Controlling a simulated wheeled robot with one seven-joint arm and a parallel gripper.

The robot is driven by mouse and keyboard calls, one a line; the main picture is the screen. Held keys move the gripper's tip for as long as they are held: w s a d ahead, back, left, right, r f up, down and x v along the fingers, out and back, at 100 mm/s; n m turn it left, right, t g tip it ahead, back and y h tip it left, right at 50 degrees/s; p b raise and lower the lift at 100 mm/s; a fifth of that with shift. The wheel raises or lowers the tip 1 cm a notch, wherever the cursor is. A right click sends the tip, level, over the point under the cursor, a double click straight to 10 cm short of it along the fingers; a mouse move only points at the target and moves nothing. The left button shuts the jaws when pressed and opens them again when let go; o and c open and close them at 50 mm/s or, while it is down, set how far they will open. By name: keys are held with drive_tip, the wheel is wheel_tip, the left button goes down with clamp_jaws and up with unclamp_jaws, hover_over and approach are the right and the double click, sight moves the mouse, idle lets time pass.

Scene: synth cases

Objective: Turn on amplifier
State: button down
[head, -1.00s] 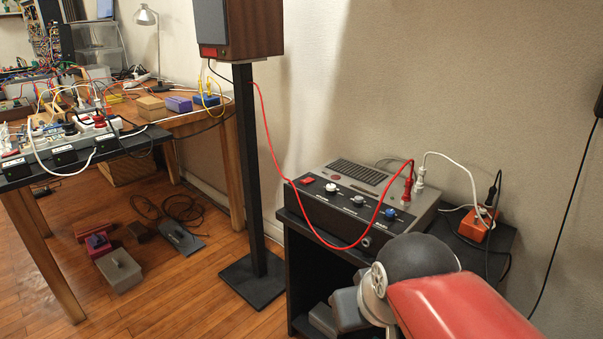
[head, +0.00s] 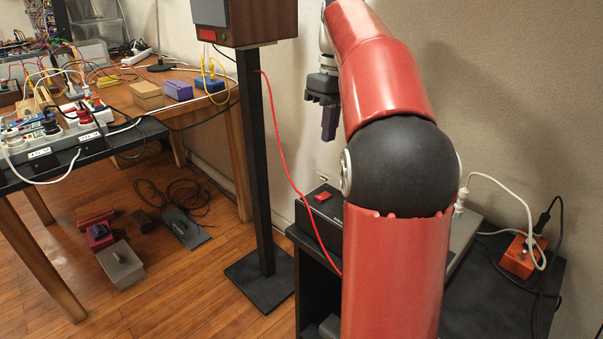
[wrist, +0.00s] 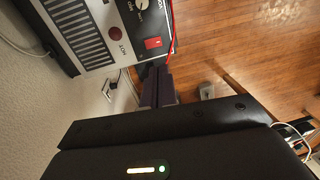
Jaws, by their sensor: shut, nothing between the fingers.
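The amplifier (head: 322,222) stands on a black stand; my arm hides most of it in the head view. Its red switch (head: 323,197) shows at the left end of the panel. In the wrist view, the amplifier (wrist: 85,38) fills the upper left, with the red switch (wrist: 153,43), a round dark red part and a white knob. My gripper (head: 328,137) is shut and empty, pointing down above the amplifier's left end, apart from it. In the wrist view, my gripper's fingers (wrist: 156,84) lie just below the switch in the picture.
A speaker (head: 243,20) on a black pole (head: 255,165) stands left of the amplifier, close to my gripper. A red cable (head: 285,150) runs down from it. An orange box (head: 522,258) with plugs is at the right. A cluttered wooden table (head: 185,122) is at the left.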

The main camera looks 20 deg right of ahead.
sight(320, 198)
drive_tip(key=shift+w+d+r, duration=0.1)
drive_tip(key=shift+w+d, duration=0.05)
drive_tip(key=shift+w, duration=0.15)
drive_tip(key=f+b, duration=0.1)
drive_tip(key=f, duration=0.3)
drive_tip(key=a+f+b, duration=0.1)
drive_tip(key=f, duration=0.4)
drive_tip(key=f+b, duration=0.1)
drive_tip(key=f, duration=0.4)
drive_tip(key=shift+s+a+b, duration=0.3)
drive_tip(key=shift+b, duration=0.05)
